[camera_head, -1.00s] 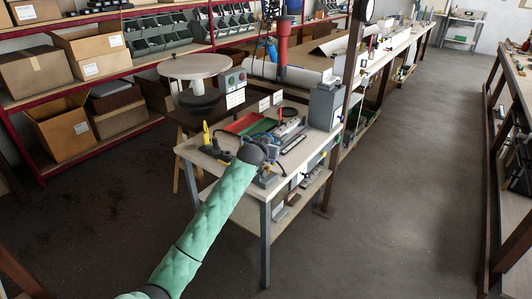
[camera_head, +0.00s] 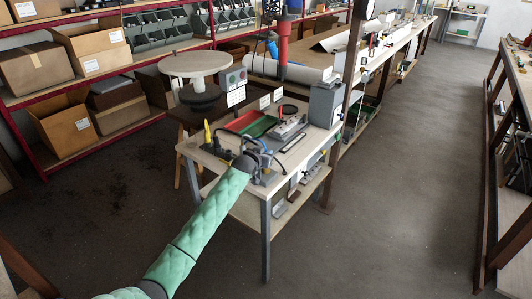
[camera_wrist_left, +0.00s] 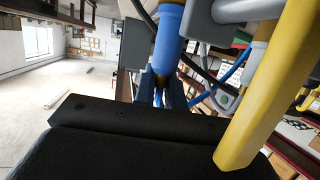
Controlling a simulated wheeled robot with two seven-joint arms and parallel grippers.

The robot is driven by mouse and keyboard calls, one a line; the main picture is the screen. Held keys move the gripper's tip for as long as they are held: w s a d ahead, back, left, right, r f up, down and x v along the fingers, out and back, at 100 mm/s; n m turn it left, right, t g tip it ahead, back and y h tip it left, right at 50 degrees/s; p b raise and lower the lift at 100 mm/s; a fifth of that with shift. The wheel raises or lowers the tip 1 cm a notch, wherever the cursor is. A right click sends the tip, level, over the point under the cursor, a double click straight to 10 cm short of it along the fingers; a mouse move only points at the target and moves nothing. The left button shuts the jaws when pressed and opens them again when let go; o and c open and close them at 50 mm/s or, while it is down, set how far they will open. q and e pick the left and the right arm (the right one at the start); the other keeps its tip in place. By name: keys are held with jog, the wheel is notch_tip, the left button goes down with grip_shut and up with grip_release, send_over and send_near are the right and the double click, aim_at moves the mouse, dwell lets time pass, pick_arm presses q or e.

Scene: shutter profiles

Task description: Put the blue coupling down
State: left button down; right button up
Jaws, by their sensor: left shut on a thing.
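The blue coupling (camera_wrist_left: 168,40) is a smooth blue cylinder with a brass-coloured lower end, standing nearly upright in the upper middle of the left wrist view. My left gripper (camera_wrist_left: 160,90) is shut at that lower end, though the contact is dark and partly hidden. In the head view my left gripper (camera_head: 264,163) is over the front part of the small workbench (camera_head: 228,182). The coupling is too small there to tell apart from the tools around it. My right gripper is not in view.
A yellow bar-like part (camera_wrist_left: 268,85) stands close on the right in the left wrist view. A red tray (camera_head: 241,122), a green tray (camera_head: 260,127) and a grey box (camera_head: 326,104) stand on the bench. Open floor (camera_head: 410,190) lies to its right.

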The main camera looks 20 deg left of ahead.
pick_arm(q)
jog(key=c, duration=1.5)
grip_release()
jog(key=shift+f, duration=0.1)
jog(key=shift+o, duration=0.2)
